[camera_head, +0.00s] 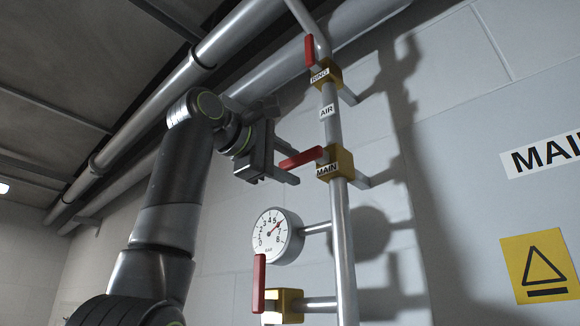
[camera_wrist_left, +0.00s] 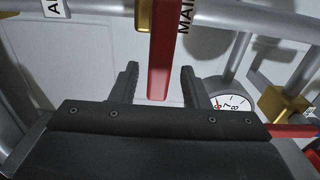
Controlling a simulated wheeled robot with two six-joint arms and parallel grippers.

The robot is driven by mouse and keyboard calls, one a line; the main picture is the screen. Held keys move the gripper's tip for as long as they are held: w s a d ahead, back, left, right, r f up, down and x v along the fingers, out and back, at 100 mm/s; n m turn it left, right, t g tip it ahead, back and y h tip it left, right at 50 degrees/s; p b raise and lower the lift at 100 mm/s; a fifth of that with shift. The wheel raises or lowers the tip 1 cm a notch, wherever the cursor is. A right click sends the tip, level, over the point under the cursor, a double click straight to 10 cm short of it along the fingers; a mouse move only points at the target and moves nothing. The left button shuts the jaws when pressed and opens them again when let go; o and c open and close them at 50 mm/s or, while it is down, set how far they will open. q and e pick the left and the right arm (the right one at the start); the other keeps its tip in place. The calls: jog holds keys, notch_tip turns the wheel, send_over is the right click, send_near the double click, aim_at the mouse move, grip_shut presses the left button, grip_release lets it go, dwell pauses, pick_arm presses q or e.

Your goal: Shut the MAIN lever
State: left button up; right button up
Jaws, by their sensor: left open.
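The MAIN lever (camera_head: 302,158) is a red handle on a yellow valve body (camera_head: 342,160) labelled MAIN, on the vertical grey pipe. It sticks out to the left, across the pipe. My left gripper (camera_head: 287,164) is open at the lever's free end. In the left wrist view the red lever (camera_wrist_left: 162,50) reaches down between the two dark fingers of the gripper (camera_wrist_left: 160,82), with a visible gap on each side. Its free end lies near the gripper's body. My right gripper is not in view.
Above, the RING valve (camera_head: 328,73) has a red lever (camera_head: 309,52) lying close along the pipe. Below are a round pressure gauge (camera_head: 277,236) and another yellow valve (camera_head: 284,305) with an upright red lever (camera_head: 259,283). The wall (camera_head: 470,240) stands close behind.

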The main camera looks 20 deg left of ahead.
pick_arm(q)
jog(key=b+v, duration=0.4)
jog(key=v, duration=1.2)
jog(key=shift+s+b, duration=0.3)
jog(key=shift+b, duration=0.05)
jog(key=shift+a, duration=0.1)
